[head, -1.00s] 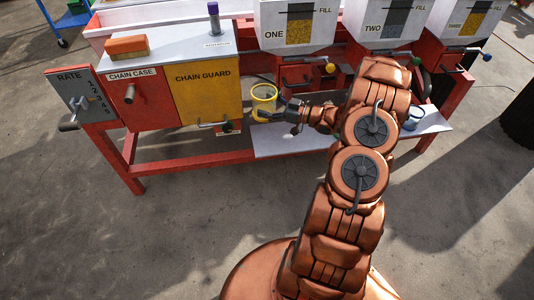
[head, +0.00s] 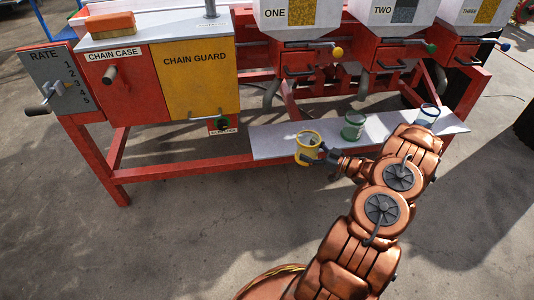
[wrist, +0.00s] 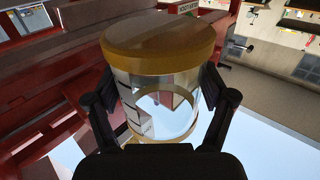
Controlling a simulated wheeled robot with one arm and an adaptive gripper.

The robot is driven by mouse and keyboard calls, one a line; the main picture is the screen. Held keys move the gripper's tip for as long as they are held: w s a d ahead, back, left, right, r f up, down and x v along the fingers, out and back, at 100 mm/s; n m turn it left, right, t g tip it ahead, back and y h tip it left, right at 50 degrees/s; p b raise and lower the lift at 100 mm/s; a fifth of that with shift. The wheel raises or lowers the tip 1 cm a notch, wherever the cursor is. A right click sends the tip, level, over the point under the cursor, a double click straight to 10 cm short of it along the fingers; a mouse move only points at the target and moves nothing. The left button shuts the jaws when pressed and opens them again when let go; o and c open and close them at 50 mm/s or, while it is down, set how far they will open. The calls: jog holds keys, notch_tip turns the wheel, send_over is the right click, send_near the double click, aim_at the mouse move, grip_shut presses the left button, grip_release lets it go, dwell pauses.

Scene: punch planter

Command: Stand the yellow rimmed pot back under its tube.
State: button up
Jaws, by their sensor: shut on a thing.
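The yellow rimmed pot (head: 307,153), a clear cup with yellow bands, is held in my gripper (head: 318,154) near the front edge of the white shelf (head: 272,142). In the wrist view the pot (wrist: 160,85) sits between both fingers (wrist: 160,105), which press on its sides; it looks upright in the head view. I cannot tell whether its base touches the shelf. The grey tube (head: 271,93) under the hopper marked ONE (head: 290,14) hangs behind and left of the pot, and the pot is apart from it.
A green rimmed pot (head: 352,125) and a blue rimmed pot (head: 427,116) stand on the shelf to the right. The red frame (head: 190,168) and yellow chain guard (head: 200,80) are at left. The left end of the shelf is clear.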

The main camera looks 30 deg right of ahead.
jog(key=shift+f, duration=0.35)
jog(key=b+x, duration=0.3)
jog(key=x, duration=1.1)
jog(key=shift+w+b, duration=0.25)
jog(key=shift+b, duration=0.15)
jog(key=b+x, duration=0.1)
jog(key=x, duration=0.2)
jog(key=shift+w+a, duration=0.25)
jog(key=shift+s+d+f+b, duration=0.15)
jog(key=shift+f+b, duration=0.3)
jog(key=shift+f, duration=0.3)
jog(key=o, duration=1.3)
jog(key=shift+c, duration=0.2)
